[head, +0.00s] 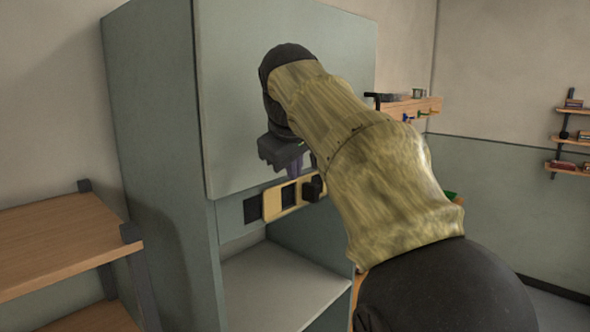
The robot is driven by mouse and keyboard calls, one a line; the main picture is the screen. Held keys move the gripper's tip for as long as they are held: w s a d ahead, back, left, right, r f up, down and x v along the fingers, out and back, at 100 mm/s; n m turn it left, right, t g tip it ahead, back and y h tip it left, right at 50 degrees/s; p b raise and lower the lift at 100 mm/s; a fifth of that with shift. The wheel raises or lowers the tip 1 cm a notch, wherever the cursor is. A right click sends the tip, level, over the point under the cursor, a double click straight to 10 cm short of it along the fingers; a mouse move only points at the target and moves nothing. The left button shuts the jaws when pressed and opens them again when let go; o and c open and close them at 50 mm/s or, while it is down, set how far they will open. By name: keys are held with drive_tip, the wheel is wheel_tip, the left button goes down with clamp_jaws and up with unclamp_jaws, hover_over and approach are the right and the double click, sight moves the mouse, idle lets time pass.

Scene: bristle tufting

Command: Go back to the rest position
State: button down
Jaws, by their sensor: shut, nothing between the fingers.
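My gripper (295,170) hangs at the end of my arm, in front of the grey-green machine cabinet (155,130). Its dark body shows below the black wrist, and small purple fingers point down. The fingers look shut and empty. They are close in the picture to a beige-framed panel (271,205) with dark squares on the machine's front; I cannot tell whether they touch it. My arm, in a yellowish sleeve, crosses the middle of the view and hides part of the machine's right side.
Below the panel is an open bay with a bare pale floor (275,280). A wooden shelf unit (60,235) stands at the left. A wooden wall rack (412,107) with small items is behind my arm. Small shelves (570,139) hang on the far right wall.

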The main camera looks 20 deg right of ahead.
drive_tip(key=shift+w, duration=0.2)
wheel_tip(320, 180, down, 16)
drive_tip(key=a+g+y+b, duration=0.1)
drive_tip(key=a+b, duration=0.1)
drive_tip(key=s+a+f+m+g+b, duration=0.1)
drive_tip(key=s+f, duration=0.4)
drive_tip(key=f, duration=0.5)
drive_tip(key=s+a+f+m+g+y+b, duration=0.1)
drive_tip(key=s+f+m, duration=0.1)
drive_tip(key=s+f, duration=0.4)
drive_tip(key=s+a+f+m+g+b, duration=0.1)
drive_tip(key=s+f, duration=0.5)
drive_tip(key=f, duration=0.9)
drive_tip(key=shift+f+m+y+b, duration=0.15)
drive_tip(key=shift+m+y+b, duration=0.15)
drive_tip(key=shift+y+b, duration=0.15)
drive_tip(key=shift+a, duration=0.1)
